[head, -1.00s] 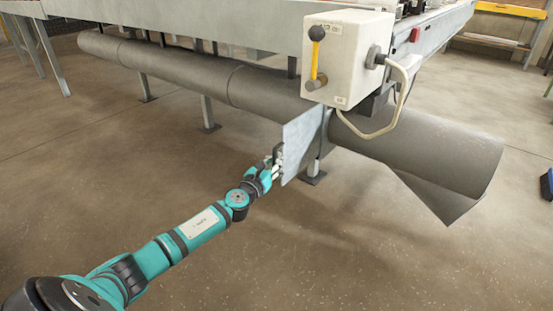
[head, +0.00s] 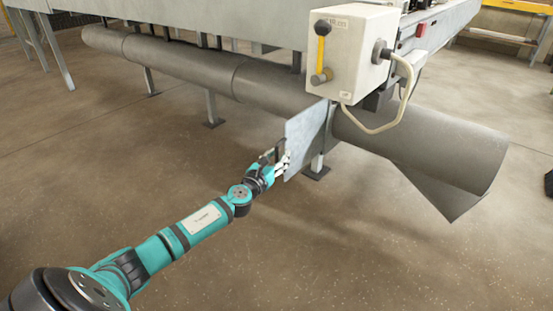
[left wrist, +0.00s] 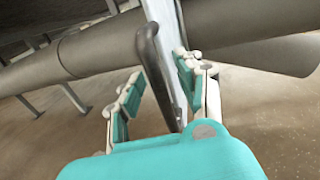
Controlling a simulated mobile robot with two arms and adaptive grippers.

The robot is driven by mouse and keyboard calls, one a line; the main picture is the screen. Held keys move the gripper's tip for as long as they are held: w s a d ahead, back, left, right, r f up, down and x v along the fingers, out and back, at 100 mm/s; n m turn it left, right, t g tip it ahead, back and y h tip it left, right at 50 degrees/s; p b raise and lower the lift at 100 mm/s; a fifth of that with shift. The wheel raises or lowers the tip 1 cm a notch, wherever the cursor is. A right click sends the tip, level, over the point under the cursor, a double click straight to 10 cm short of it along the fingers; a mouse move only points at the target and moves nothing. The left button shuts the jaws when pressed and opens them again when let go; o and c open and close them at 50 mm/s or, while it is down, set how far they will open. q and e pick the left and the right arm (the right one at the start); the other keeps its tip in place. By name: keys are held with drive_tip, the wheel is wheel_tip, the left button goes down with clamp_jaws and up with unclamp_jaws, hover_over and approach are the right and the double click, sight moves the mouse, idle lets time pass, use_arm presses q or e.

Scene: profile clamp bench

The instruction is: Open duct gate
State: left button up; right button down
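The duct gate is a flat grey metal plate (head: 306,139) standing across the long grey duct (head: 272,88) under the bench. A dark bar handle (left wrist: 150,62) is fixed on the plate's near side. My left gripper (head: 279,164) is at the plate's left edge. In the left wrist view, its fingers (left wrist: 160,86) are spread, with the handle and the plate's edge (left wrist: 165,45) between them. The left finger is clear of the handle; the right finger is close to the plate, contact unclear. My right gripper is not in view.
A pale control box (head: 352,52) with a yellow lever and a curved pale conduit (head: 401,105) hangs just above the plate. Bench legs (head: 212,108) stand behind the duct. The duct's open end (head: 485,175) is at the right. The floor in front is clear.

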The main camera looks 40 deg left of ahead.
use_arm(q)
drive_tip(key=s+d, duration=0.1)
drive_tip(key=s, duration=1.1)
drive_tip(key=shift+d, duration=0.2)
